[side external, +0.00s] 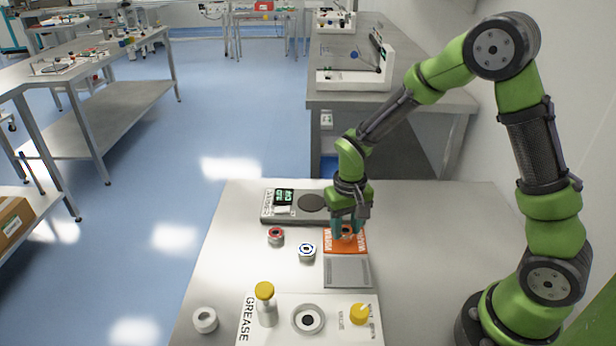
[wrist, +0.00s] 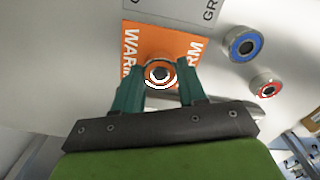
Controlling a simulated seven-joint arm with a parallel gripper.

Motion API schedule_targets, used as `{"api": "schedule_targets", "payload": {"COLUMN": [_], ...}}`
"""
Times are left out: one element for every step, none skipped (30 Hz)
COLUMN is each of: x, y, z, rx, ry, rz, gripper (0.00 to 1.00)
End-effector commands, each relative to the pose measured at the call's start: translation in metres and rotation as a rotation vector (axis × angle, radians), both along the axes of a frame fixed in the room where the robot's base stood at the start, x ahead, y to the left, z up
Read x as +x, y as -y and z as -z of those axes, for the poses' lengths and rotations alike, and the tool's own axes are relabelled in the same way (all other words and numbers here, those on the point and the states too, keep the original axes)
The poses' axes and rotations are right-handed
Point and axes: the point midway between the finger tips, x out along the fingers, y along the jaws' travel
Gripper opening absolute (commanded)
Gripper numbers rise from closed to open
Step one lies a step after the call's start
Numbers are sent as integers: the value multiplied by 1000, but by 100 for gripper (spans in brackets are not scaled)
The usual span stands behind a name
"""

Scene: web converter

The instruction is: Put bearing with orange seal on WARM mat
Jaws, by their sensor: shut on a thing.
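The bearing with the orange seal (wrist: 160,74) is between the two teal fingers of my gripper (wrist: 162,82) in the wrist view. My gripper is shut on it, over the orange WARM mat (wrist: 150,38). In the side view my gripper (side external: 347,230) points down at the mat (side external: 330,246), and the bearing (side external: 347,231) shows partly between the fingers. I cannot tell whether the bearing touches the mat.
A red-sealed bearing (side external: 276,236) and a blue-sealed bearing (side external: 307,252) stand left of the mat. A grey plate (side external: 347,272) lies in front of it, and a device with a display (side external: 283,204) behind. A GREASE board (side external: 285,325) holds a yellow-capped bottle (side external: 266,305).

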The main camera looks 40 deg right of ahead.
Motion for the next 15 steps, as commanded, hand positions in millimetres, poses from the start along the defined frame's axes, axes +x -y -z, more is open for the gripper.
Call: {"api": "schedule_targets", "payload": {"x": [0, 0, 0, 0, 0, 0, 0, 0, 0, 0, 0, 0, 0, 0, 0], "y": [0, 0, 0, 0, 0, 0, 0, 0, 0, 0, 0, 0, 0, 0, 0], "z": [6, 7, 9, 9, 9, 9, 9, 9, 9, 9, 9, 10, 11, 12, 12], "rx": [1, 1, 1, 1, 0, 0, 0, 0, 0, 0, 1, 1, 1, 1, 1], "ry": [-2, -2, 0, 1, 2, 2, 2, 2, 2, 2, 1, 1, 1, 1, 1], "rz": [1, 2, 2, 1, 1, 1, 1, 1, 1, 1, 1, 1, 1, 1, 1], "gripper": [8, 8, 8, 8, 8, 8, 8, 8, 8, 8, 8, 8, 8, 8, 46]}}
